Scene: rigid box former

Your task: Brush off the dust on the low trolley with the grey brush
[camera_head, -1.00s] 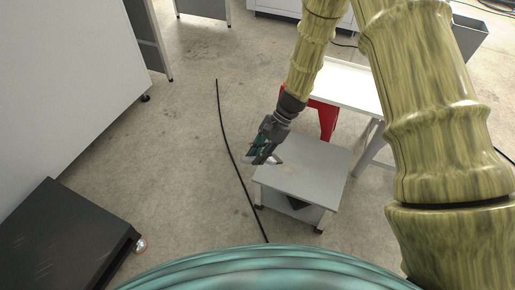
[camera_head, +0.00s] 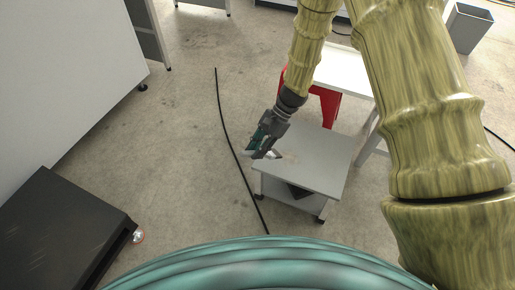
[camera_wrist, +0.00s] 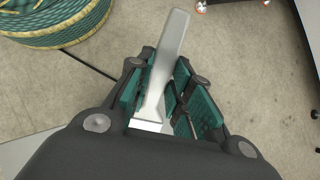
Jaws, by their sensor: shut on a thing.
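The low trolley (camera_head: 322,168) has a flat grey top and a lower shelf, and stands near the middle of the head view. A faint brownish patch of dust (camera_head: 290,156) shows on the left part of its top. My gripper (camera_head: 260,147) is over the trolley's left edge, fingers pointing down. It is shut on the grey brush (camera_wrist: 170,50), whose pale flat handle sticks up between the teal finger pads in the wrist view. A pale bit of the brush (camera_head: 273,154) shows beside the fingers in the head view. I cannot tell whether the bristles touch the top.
A dark item (camera_head: 299,190) sits on the trolley's lower shelf. A red piece (camera_head: 325,105) and a white table (camera_head: 345,72) stand just behind. A black cable (camera_head: 228,140) lies on the floor to the left. A black low box (camera_head: 65,235) is at lower left.

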